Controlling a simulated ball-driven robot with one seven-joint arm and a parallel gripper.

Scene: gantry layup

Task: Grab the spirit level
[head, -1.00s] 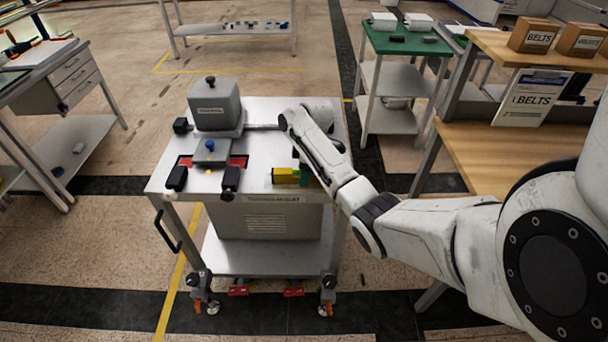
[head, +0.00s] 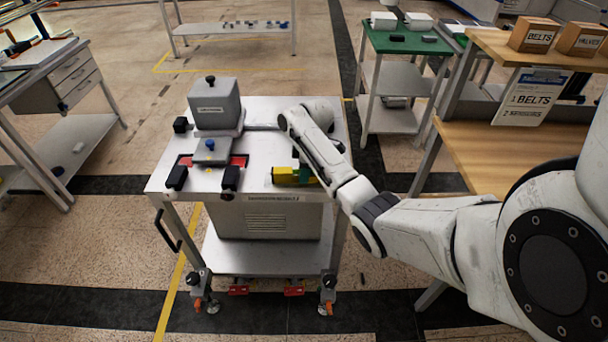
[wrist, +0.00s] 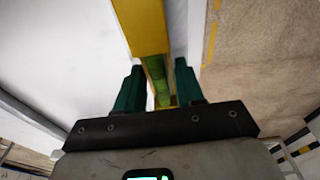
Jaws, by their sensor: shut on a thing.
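The spirit level (head: 287,176) is a yellow bar with a green part, on the right side of the grey cart's top (head: 262,202). In the wrist view the yellow spirit level (wrist: 146,24) runs up from between the fingers, with a green vial section (wrist: 158,75) showing. My gripper (wrist: 160,88) has its two dark green fingers on either side of the level and is shut on it. I cannot tell whether the level touches the cart top.
A grey machine block (head: 214,104) with a black knob stands at the cart's back left. A green-topped cart (head: 405,43) and a wooden bench (head: 520,118) stand to the right.

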